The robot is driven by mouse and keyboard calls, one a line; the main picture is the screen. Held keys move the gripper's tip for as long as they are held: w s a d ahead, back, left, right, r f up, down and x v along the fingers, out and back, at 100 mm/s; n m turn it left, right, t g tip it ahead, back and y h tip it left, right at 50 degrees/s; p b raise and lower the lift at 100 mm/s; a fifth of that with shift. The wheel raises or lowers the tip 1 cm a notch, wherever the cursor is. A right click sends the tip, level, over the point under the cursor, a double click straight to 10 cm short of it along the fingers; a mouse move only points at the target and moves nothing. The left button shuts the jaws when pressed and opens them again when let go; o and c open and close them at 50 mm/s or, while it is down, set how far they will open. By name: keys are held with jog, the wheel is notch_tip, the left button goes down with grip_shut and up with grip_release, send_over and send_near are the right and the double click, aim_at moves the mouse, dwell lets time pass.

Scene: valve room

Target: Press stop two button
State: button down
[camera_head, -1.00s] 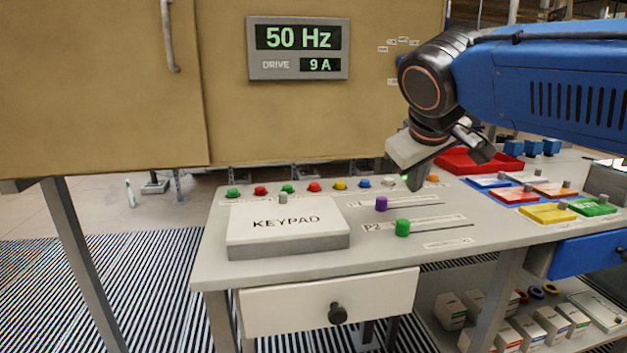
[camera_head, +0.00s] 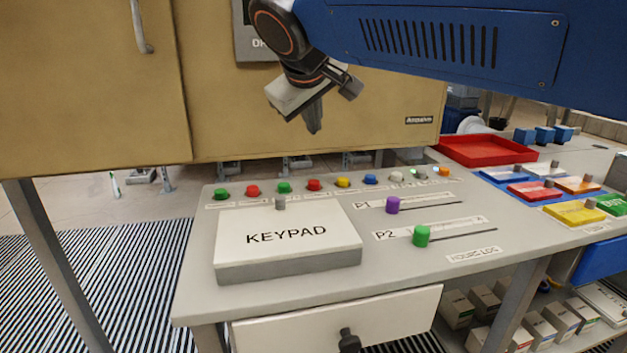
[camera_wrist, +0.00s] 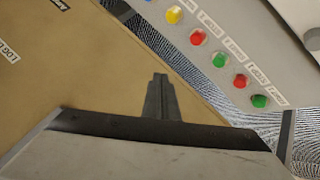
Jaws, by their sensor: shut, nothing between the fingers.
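A row of coloured buttons runs along the back of the grey desk (camera_head: 195,290). From the left stand a green (camera_head: 221,194), a red (camera_head: 252,191), a second green (camera_head: 284,188) and a second red button (camera_head: 314,185), then yellow (camera_head: 343,182) and blue (camera_head: 371,179). Their labels are too small to read surely; the second red fits stop two. It also shows in the wrist view (camera_wrist: 197,37), between yellow and green. My gripper (camera_head: 314,130) is shut and empty, pointing down above and apart from the second red button. Its fingers show in the wrist view (camera_wrist: 162,80).
A white keypad box (camera_head: 288,240) stands in front of the buttons. A purple slider knob (camera_head: 393,205) and a green one (camera_head: 422,235) are to its right. A tan cabinet (camera_head: 90,80) rises behind the desk. A red tray (camera_head: 485,150) lies at the right.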

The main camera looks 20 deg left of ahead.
jog(key=shift+f, duration=0.1)
send_over(314, 187)
jog(key=shift+f, duration=4.3)
jog(key=shift+f, duration=0.1)
jog(key=shift+f, duration=0.35)
jog(key=shift+f, duration=0.45)
jog(key=shift+r, duration=0.9)
jog(key=shift+r, duration=2.5)
